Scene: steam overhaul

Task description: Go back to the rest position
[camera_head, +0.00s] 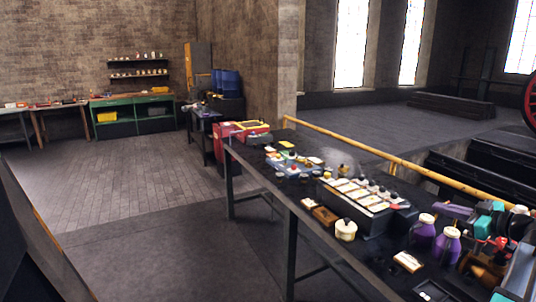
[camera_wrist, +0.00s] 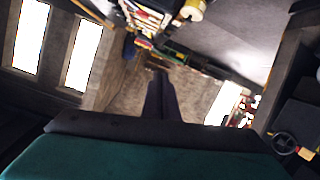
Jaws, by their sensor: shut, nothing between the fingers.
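My gripper (camera_wrist: 160,76) shows in the wrist view. Its two dark fingers lie together in the middle of the picture, with nothing between them. The teal and black body of the gripper fills the bottom of that view. The fingers touch no object that I can see. In the head view I cannot clearly pick out my gripper among the crowded shapes at the lower right.
A long dark workbench (camera_head: 262,185) runs along the right, crowded with a tray of pale blocks (camera_head: 357,195), a cream pot (camera_head: 346,230) and purple bottles (camera_head: 447,246). A yellow rail (camera_head: 350,148) runs behind it. The floor (camera_head: 110,180) left of the bench is clear.

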